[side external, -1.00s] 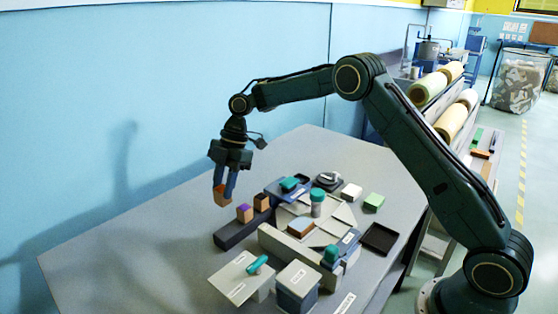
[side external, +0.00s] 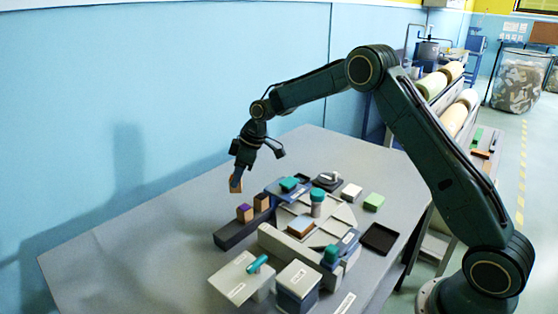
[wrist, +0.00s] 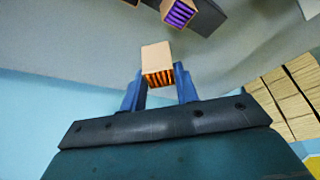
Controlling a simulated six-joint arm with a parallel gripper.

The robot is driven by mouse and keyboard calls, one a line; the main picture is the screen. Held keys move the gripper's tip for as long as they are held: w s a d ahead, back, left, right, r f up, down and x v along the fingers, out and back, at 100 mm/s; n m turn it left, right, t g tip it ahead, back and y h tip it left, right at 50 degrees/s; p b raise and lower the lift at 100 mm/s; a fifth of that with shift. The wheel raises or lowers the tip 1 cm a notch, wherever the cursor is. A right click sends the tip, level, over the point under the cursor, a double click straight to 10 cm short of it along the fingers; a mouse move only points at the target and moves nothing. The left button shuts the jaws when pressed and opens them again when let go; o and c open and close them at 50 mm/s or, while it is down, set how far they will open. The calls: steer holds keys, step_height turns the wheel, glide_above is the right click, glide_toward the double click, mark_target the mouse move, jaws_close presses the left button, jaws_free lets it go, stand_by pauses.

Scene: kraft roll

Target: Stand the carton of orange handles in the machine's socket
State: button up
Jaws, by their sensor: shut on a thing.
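My gripper (side external: 237,178) is shut on the carton of orange handles (side external: 236,187), which hangs in the air above and behind the dark rack. In the wrist view the tan carton (wrist: 156,56) sits between the two blue fingers of my gripper (wrist: 160,88), its open end with orange strips facing the camera. The pale grey machine (side external: 272,240) stands on the table to the right of the carton, apart from it. I cannot tell for sure which opening on the machine is the socket.
The dark rack (side external: 229,238) holds a carton with purple contents (side external: 244,212) and another brown carton (side external: 262,202). A black tray (side external: 379,239) lies right. The table's left part is clear.

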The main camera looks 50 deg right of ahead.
steer(key=s+d+m+g+h, duration=0.1)
steer(key=s+d+m+h, duration=0.1)
steer(key=d+m, duration=1)
steer(key=s+d+m+g+h, duration=0.2)
steer(key=d+m+h, duration=0.3)
steer(key=d+m, duration=0.7)
steer(key=shift+f+m, duration=0.35)
steer(key=shift+m, duration=0.85)
steer(key=shift+f, duration=0.25)
steer(key=shift+f, duration=2.45)
steer(key=shift+f, duration=0.8)
steer(key=o, duration=1)
steer(key=shift+a, duration=0.1)
